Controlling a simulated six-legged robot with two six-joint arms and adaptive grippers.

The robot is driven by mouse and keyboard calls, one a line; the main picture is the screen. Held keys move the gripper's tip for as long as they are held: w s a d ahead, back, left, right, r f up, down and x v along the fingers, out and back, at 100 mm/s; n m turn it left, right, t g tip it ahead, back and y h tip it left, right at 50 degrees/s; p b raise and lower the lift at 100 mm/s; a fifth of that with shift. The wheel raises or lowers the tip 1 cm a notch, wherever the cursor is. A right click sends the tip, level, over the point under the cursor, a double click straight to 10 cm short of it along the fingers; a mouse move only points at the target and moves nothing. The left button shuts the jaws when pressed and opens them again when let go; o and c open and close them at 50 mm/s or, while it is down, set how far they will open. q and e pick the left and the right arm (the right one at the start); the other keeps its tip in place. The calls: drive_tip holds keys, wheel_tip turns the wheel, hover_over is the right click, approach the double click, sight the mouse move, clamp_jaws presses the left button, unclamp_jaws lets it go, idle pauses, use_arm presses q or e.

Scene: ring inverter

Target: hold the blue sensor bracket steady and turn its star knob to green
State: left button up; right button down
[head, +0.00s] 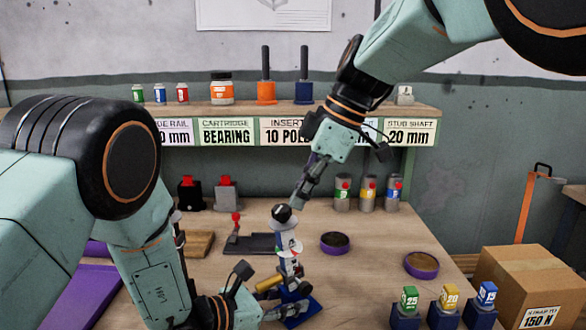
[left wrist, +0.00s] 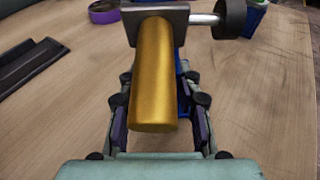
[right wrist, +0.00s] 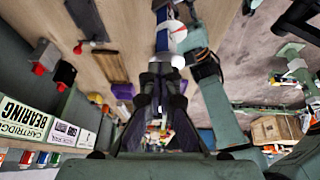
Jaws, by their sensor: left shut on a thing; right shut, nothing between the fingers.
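The blue sensor bracket (head: 298,300) stands on the bench with a brass cylinder (left wrist: 153,80) projecting from its grey plate. My left gripper (head: 272,297) is shut on the bracket, its fingers either side of it behind the brass cylinder. A white column with coloured patches (head: 288,245) rises above, topped by a black knob (head: 282,213). My right gripper (head: 297,203) is shut and empty beside this knob; contact is unclear. A black knob on a silver shaft (left wrist: 230,18) shows in the left wrist view. Star shape and selected colour are too small to tell.
A dark rail fixture (head: 250,245) lies behind the bracket. Purple-rimmed dishes (head: 335,243) stand to its right. Several numbered blocks (head: 408,305) and a cardboard box (head: 530,285) are at front right. A labelled shelf (head: 240,130) crosses the back.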

drive_tip(key=shift+s+a, duration=0.15)
drive_tip(key=shift+s, duration=0.5)
drive_tip(key=shift+s+a, duration=0.1)
drive_tip(key=shift+s, duration=0.3)
idle(0.4)
drive_tip(key=shift+s+d, duration=0.1)
drive_tip(key=shift+d, duration=0.3)
drive_tip(key=shift+s+a+r, duration=0.1)
drive_tip(key=shift+a+r, duration=0.05)
drive_tip(key=shift+r, duration=1.3)
drive_tip(key=shift+s+a+r, duration=0.1)
drive_tip(key=shift+a+r, duration=0.05)
drive_tip(key=shift+r, duration=1.3)
drive_tip(key=shift+w, duration=0.15)
